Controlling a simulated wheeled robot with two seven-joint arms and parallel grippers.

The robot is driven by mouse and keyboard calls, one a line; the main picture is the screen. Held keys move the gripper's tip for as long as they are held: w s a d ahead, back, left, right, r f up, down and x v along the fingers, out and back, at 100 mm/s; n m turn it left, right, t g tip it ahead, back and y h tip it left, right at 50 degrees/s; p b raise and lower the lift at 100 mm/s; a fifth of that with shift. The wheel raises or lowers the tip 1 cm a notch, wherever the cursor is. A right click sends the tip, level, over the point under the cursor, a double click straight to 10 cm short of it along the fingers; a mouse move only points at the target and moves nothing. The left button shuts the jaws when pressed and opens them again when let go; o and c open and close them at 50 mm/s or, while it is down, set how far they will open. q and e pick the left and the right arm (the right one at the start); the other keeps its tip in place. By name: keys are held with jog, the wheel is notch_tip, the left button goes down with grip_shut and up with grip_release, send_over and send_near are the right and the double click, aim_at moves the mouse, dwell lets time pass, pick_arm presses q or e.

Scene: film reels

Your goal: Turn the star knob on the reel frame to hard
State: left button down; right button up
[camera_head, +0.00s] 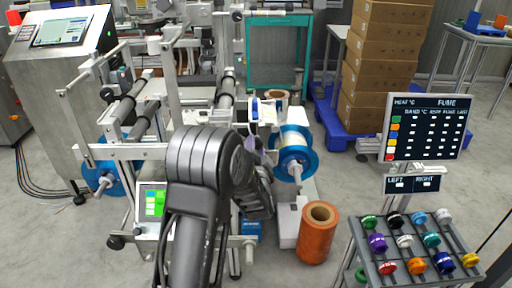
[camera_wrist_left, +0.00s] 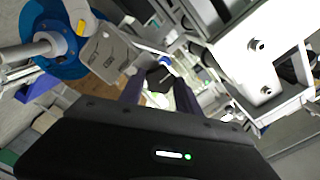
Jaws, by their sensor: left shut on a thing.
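The reel frame (camera_head: 148,152) is a grey metal stand with rollers and blue-flanged reels, left and centre in the head view. My left arm reaches up to it from the bottom and hides part of it. My left gripper (camera_head: 259,152) is mostly behind my arm there, beside the blue and white reel (camera_head: 293,152). In the left wrist view the two purplish fingers of my left gripper (camera_wrist_left: 158,92) are shut on a small black knob (camera_wrist_left: 158,75), which appears to be the star knob. Its markings cannot be read. My right gripper is not in view.
An orange spool (camera_head: 317,238) stands on the floor right of the frame. A rack (camera_head: 378,262) of coloured caps and a dark sign board (camera_head: 428,127) stand further right. Stacked cartons (camera_head: 384,75) are behind. A small green-lit panel (camera_head: 153,204) is left of my arm.

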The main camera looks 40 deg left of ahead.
pick_arm(q)
jog(key=shift+f, duration=0.15)
jog(key=c, duration=0.8)
grip_release()
jog(key=shift+c, duration=0.2)
jog(key=v, duration=0.7)
jog(key=shift+s+d+p, duration=0.25)
jog(key=shift+s+p, duration=0.05)
